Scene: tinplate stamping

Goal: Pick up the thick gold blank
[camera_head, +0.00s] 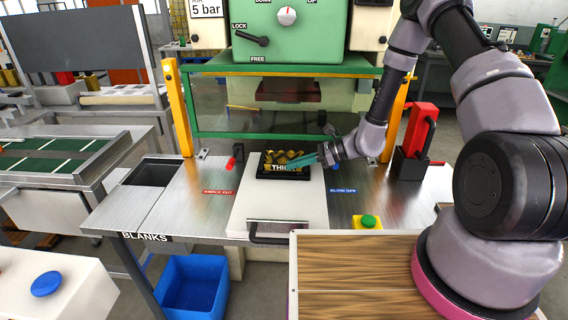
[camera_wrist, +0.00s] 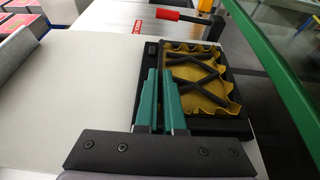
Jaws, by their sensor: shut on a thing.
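The exact contact at the fingertips is hidden.
The green press frame (camera_head: 290,70) with yellow posts stands just behind the holder. A red-handled device (camera_head: 418,130) stands to the right, and a green button (camera_head: 368,221) sits at the front. The white plate (camera_head: 262,213) in front of the holder is bare up to its handle.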

